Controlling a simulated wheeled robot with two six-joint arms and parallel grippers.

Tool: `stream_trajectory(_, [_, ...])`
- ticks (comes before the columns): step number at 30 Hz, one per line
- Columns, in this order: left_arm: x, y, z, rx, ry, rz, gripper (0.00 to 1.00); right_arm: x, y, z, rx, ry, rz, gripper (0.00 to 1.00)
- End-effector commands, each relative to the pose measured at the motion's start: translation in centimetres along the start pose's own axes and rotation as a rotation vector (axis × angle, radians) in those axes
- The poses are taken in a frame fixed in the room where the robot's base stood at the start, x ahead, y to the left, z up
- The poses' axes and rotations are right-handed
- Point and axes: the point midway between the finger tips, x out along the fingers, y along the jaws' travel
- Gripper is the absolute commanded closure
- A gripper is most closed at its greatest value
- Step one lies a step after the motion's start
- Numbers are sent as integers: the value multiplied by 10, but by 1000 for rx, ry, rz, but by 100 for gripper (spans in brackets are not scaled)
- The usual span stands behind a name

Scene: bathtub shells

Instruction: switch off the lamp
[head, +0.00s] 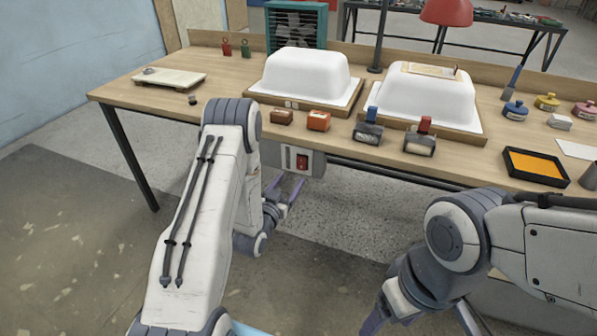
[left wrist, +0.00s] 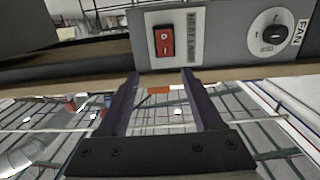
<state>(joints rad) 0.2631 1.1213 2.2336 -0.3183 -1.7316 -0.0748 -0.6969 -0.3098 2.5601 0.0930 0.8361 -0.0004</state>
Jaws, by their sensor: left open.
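A red lamp shade (head: 446,12) hangs over the back of the workbench. Whether it is lit cannot be told. A grey control box (head: 300,160) sits under the bench's front edge with a red rocker switch (head: 302,162). In the left wrist view the red switch (left wrist: 164,40) is beside a label that seems to read HEAT LAMP. Which side is pressed is unclear. My left gripper (head: 290,188) is open and empty, just below and in front of the box; its fingertips (left wrist: 159,75) point at the panel, apart from the switch. My right gripper is at the bottom, partly cut off.
A FAN knob (left wrist: 270,32) is on the same panel, right of the switch. The workbench (head: 215,103) carries two white tub shells (head: 305,75), stamps and an orange ink pad (head: 536,166). The bench edge lies just above the box. Floor in front is clear.

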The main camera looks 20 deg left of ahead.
Motion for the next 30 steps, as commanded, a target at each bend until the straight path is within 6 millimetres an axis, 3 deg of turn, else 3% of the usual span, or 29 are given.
stream_trajectory(5, [1, -9, 4, -8, 46, -18, 32, 3, 0, 0, 0, 0, 0, 26])
stream_trajectory(21, [89, -9, 0, -8, 44, -16, 32, 4, 0, 0, 0, 0, 0, 26])
stream_trajectory(30, [100, -10, 0, -9, 41, -18, 32, 4, 0, 0, 0, 0, 0, 26])
